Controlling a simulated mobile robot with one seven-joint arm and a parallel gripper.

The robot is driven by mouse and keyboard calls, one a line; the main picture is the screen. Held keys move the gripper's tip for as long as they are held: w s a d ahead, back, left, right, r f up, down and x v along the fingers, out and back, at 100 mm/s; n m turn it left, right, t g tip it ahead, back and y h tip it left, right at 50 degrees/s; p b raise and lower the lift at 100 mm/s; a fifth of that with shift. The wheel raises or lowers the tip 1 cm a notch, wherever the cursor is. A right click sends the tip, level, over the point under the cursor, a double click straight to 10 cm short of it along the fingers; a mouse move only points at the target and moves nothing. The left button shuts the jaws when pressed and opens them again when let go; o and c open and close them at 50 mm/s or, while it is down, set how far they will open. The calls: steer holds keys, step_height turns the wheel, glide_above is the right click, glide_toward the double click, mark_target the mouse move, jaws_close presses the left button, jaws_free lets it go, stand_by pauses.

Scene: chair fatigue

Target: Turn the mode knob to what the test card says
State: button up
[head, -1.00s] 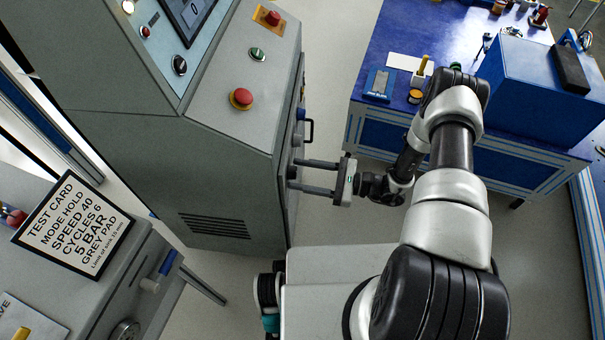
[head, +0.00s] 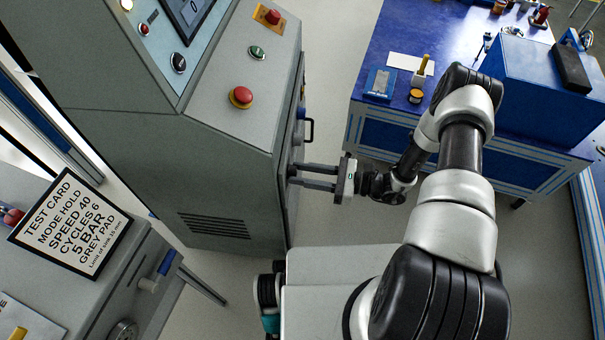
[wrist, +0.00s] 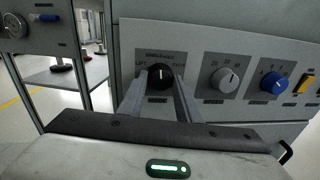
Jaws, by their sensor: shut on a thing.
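The test card (head: 70,223) lies at the left in the head view and reads MODE HOLD, among other lines. The black mode knob (wrist: 158,77) sits on the side panel of the grey cabinet in the wrist view. Its white pointer mark is towards the top. My gripper (wrist: 160,85) has its two fingers on either side of the knob and is shut on it. In the head view my gripper (head: 292,176) reaches leftward to the cabinet's side, and the knob itself is hard to make out there. The small labels around the knob are too blurred to read fully.
A grey knob (wrist: 225,79), a blue knob (wrist: 274,82) and a yellow switch (wrist: 304,84) sit right of the mode knob. A black handle (head: 309,130) sticks out from the cabinet. A blue workbench (head: 375,120) stands at the right. Red buttons are on the cabinet's sloping top.

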steer(key=m, duration=0.5)
steer(key=shift+b, duration=0.35)
stand_by(0.4)
steer(key=o, duration=1)
steer(key=shift+o, duration=0.2)
steer(key=p+v, duration=0.1)
steer(key=v, duration=1.6)
steer(key=shift+d+r, duration=0.25)
steer(key=shift+r, duration=0.15)
steer(key=shift+w, duration=0.1)
